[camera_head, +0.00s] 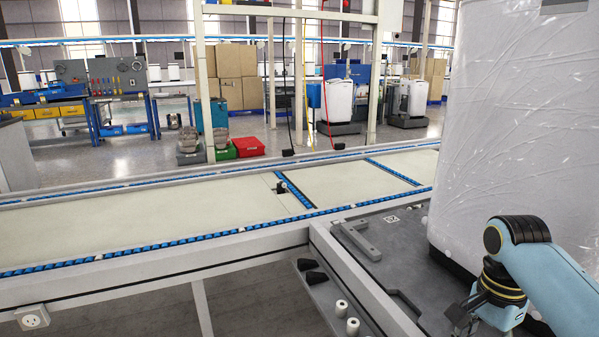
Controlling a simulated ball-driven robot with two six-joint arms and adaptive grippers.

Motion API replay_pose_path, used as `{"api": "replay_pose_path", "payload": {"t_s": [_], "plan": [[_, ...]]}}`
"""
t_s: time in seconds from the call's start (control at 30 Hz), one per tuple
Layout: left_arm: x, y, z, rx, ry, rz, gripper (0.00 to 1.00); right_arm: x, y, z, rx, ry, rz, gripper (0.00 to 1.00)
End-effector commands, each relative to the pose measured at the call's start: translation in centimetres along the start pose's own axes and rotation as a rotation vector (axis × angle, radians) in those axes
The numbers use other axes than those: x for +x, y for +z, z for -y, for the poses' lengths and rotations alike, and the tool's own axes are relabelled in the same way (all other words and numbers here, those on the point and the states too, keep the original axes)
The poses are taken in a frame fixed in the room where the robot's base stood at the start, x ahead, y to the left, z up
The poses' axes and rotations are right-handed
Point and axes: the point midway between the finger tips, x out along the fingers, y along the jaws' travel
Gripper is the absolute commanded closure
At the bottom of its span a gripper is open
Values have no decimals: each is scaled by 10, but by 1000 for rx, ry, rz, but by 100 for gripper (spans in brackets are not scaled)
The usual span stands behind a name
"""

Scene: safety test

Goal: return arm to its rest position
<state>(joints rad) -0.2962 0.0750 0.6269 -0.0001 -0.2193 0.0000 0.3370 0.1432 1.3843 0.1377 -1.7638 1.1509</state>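My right arm (558,275), light blue with black joints, comes in from the lower right and bends down at its elbow. My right gripper (460,318) is at the bottom edge, low over the dark grey work plate. It is small, dark and partly cut off, so I cannot tell whether its fingers are open or shut. No object shows in it. My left arm and gripper are not in view.
A large white plastic-wrapped unit (515,120) stands close behind my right arm. A grey L-shaped bracket (358,238) lies on the dark plate (405,262). A pale conveyor (150,232) with blue roller edges crosses the view, mostly clear. White rollers (346,318) sit below the plate.

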Motion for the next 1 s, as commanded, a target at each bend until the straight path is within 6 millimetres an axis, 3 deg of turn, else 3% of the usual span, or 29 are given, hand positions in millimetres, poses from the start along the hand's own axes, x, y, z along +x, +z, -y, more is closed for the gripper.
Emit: {"api": "replay_pose_path", "payload": {"t_s": [0.13,0.27,0.47,0.57,0.8,0.9,1.0], "plan": [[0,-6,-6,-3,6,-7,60,27,12,-23,1,57,28,46],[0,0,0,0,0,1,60,56,24,-50,4,116,54,46],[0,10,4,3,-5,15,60,125,48,-109,-25,206,92,46],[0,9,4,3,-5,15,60,173,67,-153,-78,245,112,46],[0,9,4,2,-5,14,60,297,126,-304,-379,265,131,46],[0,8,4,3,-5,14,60,336,152,-373,-576,231,115,46],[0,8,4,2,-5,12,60,360,169,-415,-806,158,59,46]]}}
